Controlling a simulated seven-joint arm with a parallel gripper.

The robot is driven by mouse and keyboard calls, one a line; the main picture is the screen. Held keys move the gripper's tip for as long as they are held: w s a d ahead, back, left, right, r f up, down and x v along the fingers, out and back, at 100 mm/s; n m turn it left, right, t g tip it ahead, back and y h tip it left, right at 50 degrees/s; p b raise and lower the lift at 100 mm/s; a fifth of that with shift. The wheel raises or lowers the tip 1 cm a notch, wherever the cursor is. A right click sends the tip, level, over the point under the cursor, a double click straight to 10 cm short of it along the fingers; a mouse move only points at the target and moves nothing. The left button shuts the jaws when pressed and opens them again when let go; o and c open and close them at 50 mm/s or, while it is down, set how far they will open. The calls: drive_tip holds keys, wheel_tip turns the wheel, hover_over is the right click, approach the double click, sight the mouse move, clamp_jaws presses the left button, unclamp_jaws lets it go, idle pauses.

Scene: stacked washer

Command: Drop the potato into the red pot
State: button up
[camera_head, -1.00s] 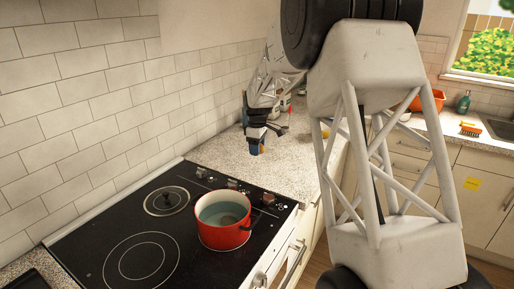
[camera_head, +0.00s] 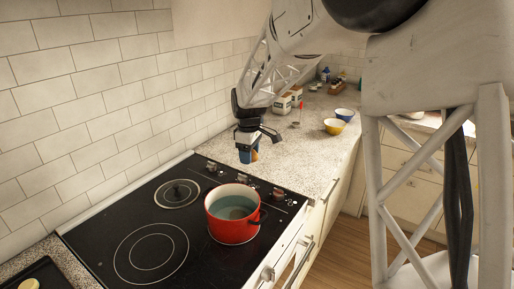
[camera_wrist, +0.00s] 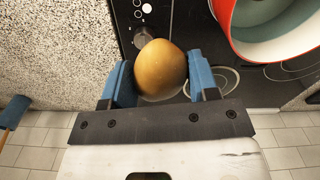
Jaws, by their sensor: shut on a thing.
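The potato (camera_wrist: 161,69) is yellow-brown and sits between the two blue fingers of my gripper (camera_wrist: 160,80) in the wrist view. My gripper is shut on it. In the head view my gripper (camera_head: 247,155) hangs above the back edge of the stove, behind the pot, and only a bit of the potato (camera_head: 254,155) shows. The red pot (camera_head: 233,231) stands upright on the black stove top, with a pale blue-grey inside. In the wrist view part of the pot (camera_wrist: 227,22) shows at the upper right, apart from the potato.
A tiled wall runs along the left.

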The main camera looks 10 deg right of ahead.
drive_tip(key=s+a, duration=0.2)
drive_tip(key=s, duration=0.2)
drive_tip(key=s+a, duration=0.2)
drive_tip(key=s, duration=0.3)
drive_tip(key=s+a+r, duration=0.1)
drive_tip(key=s+a, duration=0.1)
drive_tip(key=s, duration=0.3)
drive_tip(key=shift+s, duration=0.15)
drive_tip(key=shift+f, duration=2.95)
drive_tip(key=o, duration=1)
